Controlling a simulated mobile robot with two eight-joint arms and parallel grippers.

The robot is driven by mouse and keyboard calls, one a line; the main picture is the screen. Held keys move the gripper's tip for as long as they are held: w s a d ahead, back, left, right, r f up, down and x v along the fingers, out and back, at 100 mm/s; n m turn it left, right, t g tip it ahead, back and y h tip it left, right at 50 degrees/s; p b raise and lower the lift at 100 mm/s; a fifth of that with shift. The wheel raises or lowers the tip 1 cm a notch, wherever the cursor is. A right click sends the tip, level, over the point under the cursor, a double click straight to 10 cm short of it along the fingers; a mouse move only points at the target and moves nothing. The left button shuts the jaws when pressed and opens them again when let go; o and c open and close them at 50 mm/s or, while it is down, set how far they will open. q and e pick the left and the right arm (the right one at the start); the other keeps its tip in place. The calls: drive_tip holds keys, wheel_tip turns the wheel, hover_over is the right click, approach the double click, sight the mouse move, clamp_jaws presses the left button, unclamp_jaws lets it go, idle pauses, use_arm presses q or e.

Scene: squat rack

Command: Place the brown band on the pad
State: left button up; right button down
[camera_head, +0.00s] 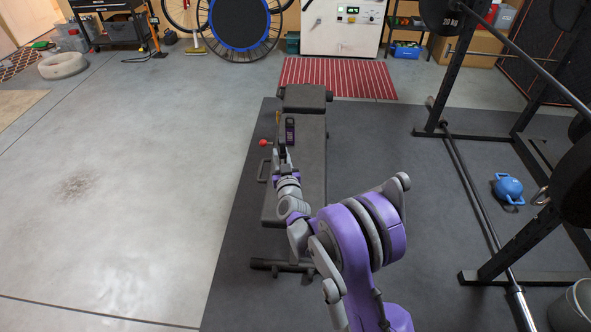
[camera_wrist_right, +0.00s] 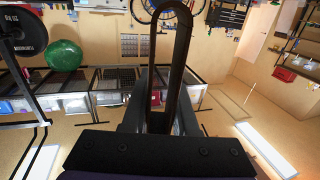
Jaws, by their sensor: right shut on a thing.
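My right gripper (camera_wrist_right: 163,112) is shut on the brown band (camera_wrist_right: 181,50). In the right wrist view the band is a dark, narrow loop rising from between the fingers, its closed end near the top edge. In the head view my right gripper (camera_head: 283,153) is over the left side of the grey bench, whose long pad (camera_head: 311,165) runs away from me. The band is hard to make out there. My left gripper is not in view.
A barbell rack (camera_head: 437,100) and a blue kettlebell (camera_head: 508,187) are at the right.

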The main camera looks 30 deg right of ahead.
drive_tip(key=shift+w+d+f+m+g+h+b, duration=0.15)
drive_tip(key=shift+d+f+m+g+h+b, duration=0.9)
drive_tip(key=shift+f, duration=3.1)
drive_tip(key=shift+w+d+f+n+t+h+b, duration=0.15)
drive_tip(key=shift+d+f+t+h+b, duration=0.25)
drive_tip(key=shift+d+f+b, duration=2.65)
drive_tip(key=shift+w+d+f+m+g+h+b, duration=0.1)
drive_tip(key=shift+w+d+f+m+g+h, duration=0.4)
drive_tip(key=shift+f, duration=4.7)
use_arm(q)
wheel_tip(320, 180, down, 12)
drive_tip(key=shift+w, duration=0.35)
use_arm(e)
drive_tip(key=shift+s+d+h, duration=0.25)
drive_tip(key=shift+s, duration=0.05)
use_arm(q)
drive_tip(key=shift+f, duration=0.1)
use_arm(e)
drive_tip(key=shift+f, duration=0.2)
drive_tip(key=c, duration=0.8)
unclamp_jaws()
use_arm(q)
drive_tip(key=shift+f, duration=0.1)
use_arm(e)
drive_tip(key=shift+o, duration=0.6)
